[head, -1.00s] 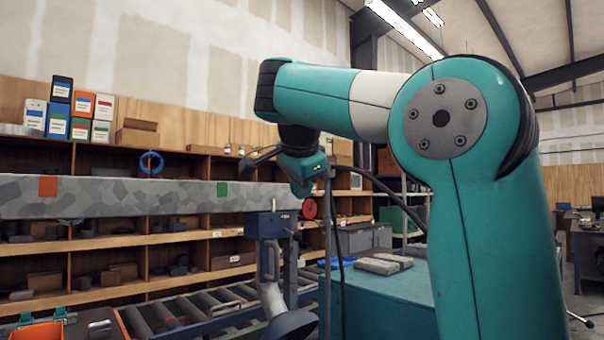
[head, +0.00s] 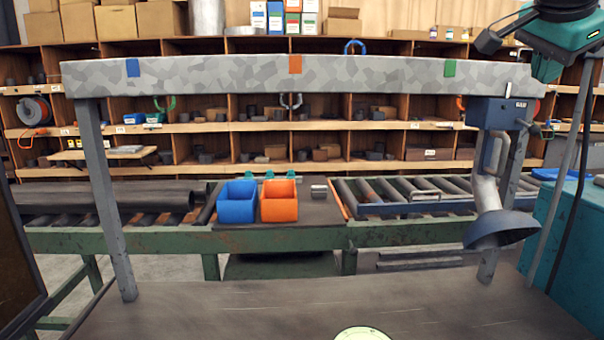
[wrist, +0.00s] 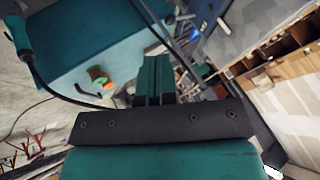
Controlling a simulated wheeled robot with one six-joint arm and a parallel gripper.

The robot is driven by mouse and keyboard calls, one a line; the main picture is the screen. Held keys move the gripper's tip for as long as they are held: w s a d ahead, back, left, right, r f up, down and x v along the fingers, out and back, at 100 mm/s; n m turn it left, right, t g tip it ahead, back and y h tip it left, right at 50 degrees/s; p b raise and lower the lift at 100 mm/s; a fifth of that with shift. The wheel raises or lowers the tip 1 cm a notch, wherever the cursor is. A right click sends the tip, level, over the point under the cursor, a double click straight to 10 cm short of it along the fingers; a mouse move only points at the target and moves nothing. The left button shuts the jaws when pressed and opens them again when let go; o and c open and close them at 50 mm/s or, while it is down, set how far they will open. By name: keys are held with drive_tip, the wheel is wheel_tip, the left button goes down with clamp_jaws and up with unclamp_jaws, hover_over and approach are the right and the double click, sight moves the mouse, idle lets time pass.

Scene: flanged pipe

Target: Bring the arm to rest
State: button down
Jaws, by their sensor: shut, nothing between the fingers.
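My gripper (head: 546,70) shows at the upper right edge of the head view, in front of the right end of the grey speckled beam. Its teal fingers point down and most of the arm is out of the picture. In the wrist view my gripper (wrist: 153,72) shows its two teal fingers side by side, closed with nothing between them. It is in the air, and I see it touching nothing.
A grey beam (head: 210,75) on posts spans the workbench (head: 240,315). A lamp with a blue shade (head: 503,229) hangs at the right. A teal cabinet (head: 571,240) stands at the right edge. Blue (head: 237,205) and orange (head: 279,205) bins sit on the green-framed conveyor behind.

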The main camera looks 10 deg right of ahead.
drive_tip(key=s+a+f+n+g+y, duration=0.1)
drive_tip(key=a+f+n+y, duration=0.2)
drive_tip(key=a+f+n, duration=0.55)
drive_tip(key=s+a+f+n+y, duration=0.2)
drive_tip(key=a+f+n, duration=0.5)
drive_tip(key=a+f, duration=0.15)
drive_tip(key=s+a+f+n+g+y, duration=0.4)
drive_tip(key=s+a+f+n, duration=0.4)
drive_tip(key=s, duration=0.5)
wheel_tip(320, 180, down, 2)
drive_tip(key=shift+s+a+f+y, duration=0.3)
drive_tip(key=shift+s+a, duration=0.1)
drive_tip(key=shift+a, duration=0.75)
drive_tip(key=c, duration=1.4)
unclamp_jaws()
drive_tip(key=s, duration=0.1)
drive_tip(key=s+n, duration=0.1)
drive_tip(key=s+a, duration=0.1)
drive_tip(key=shift+a+f+n+g, duration=0.1)
drive_tip(key=shift+f+n+g, duration=0.15)
drive_tip(key=shift+f+g, duration=0.15)
drive_tip(key=o, duration=0.4)
drive_tip(key=shift+c, duration=0.4)
drive_tip(key=shift+s, duration=0.1)
